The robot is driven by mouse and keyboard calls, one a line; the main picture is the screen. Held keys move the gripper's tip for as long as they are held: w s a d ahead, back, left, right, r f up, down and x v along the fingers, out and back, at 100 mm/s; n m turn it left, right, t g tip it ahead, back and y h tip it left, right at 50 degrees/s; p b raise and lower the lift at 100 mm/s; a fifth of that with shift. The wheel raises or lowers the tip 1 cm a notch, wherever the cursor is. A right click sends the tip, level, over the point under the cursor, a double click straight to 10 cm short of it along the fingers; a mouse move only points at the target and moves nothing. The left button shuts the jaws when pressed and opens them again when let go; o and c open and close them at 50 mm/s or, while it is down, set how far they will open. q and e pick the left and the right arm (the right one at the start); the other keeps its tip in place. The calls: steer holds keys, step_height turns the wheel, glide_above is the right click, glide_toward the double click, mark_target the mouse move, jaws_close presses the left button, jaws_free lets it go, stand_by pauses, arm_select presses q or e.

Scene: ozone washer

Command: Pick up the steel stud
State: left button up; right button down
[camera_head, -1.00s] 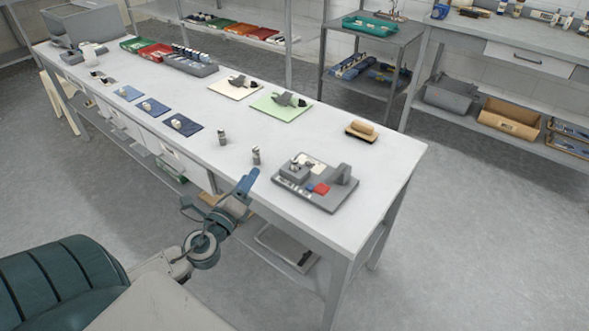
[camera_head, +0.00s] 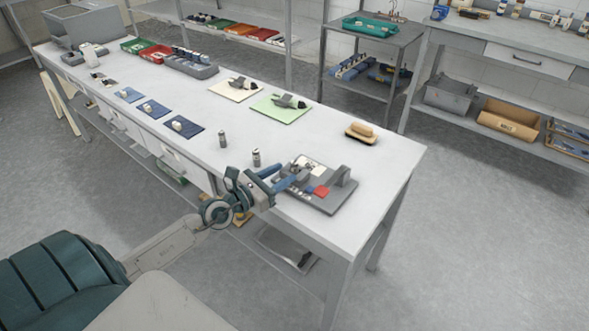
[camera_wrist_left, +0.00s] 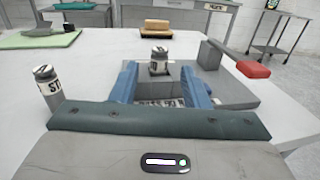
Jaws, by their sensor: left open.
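A small dark-topped metal cylinder with a white label starting "ST" (camera_wrist_left: 46,88) stands upright at the left in the wrist view; it appears to be the cylinder (camera_head: 256,158) beside the fixture in the head view. A similar metal piece (camera_wrist_left: 159,59) stands upright in the block of the grey fixture (camera_head: 325,202). I cannot tell from the labels which is the steel stud. My left gripper (camera_head: 289,176) is open, its blue fingers reaching over the fixture's near edge. In the wrist view, the seated piece shows between the fingertips (camera_wrist_left: 160,80), apparently untouched.
The fixture has an upright post and a red part (camera_head: 321,190). Another small cylinder (camera_head: 222,139) stands farther left on the white table (camera_head: 240,185). A tan block (camera_head: 361,131), a green mat (camera_head: 278,113) and a cream mat (camera_head: 232,93) lie behind.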

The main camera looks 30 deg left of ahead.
mark_target(294, 162)
arm_select(q)
steer(key=x, duration=0.4)
steer(key=shift+w+r, duration=0.35)
steer(key=shift+w+d, duration=0.1)
steer(key=shift+w, duration=0.2)
arm_select(e)
steer(key=shift+s+f, duration=0.3)
steer(key=shift+s, duration=0.1)
arm_select(q)
jaws_close()
